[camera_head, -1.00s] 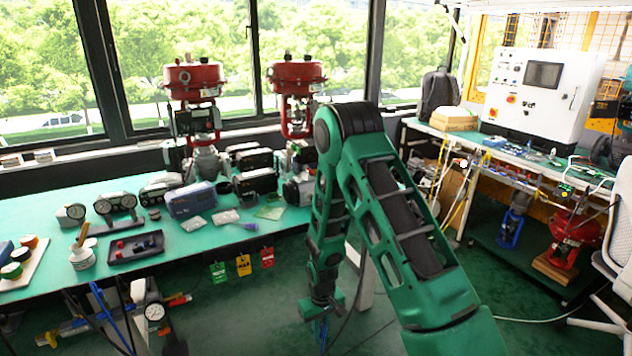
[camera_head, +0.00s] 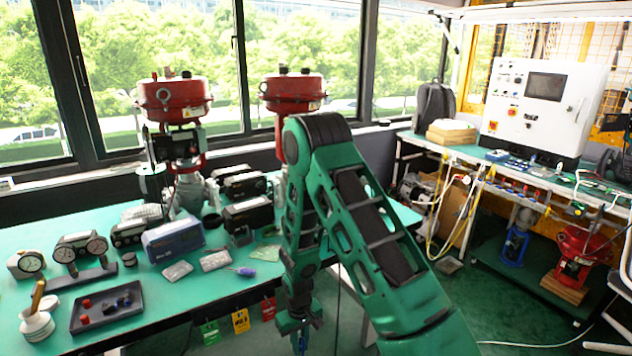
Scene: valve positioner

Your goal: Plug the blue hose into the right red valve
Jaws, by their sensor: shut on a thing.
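The right red valve (camera_head: 293,92) stands upright at the back of the green table; my arm hides its lower body. The left red valve (camera_head: 175,98) stands beside it, with its stem and body in clear view. My gripper (camera_head: 301,336) points down low in front of the table's front edge, below and apart from the right valve. It is shut on the blue hose (camera_head: 303,345), of which only a small blue bit shows. The rest of the hose and the port on the right valve are hidden or too small to tell.
The green table (camera_head: 150,290) carries gauges, a blue box (camera_head: 173,241), a black tray (camera_head: 107,305) and several black devices. Coloured tags (camera_head: 240,320) hang at its front edge. A workbench with a white control box (camera_head: 540,105) is at right. Green floor lies between.

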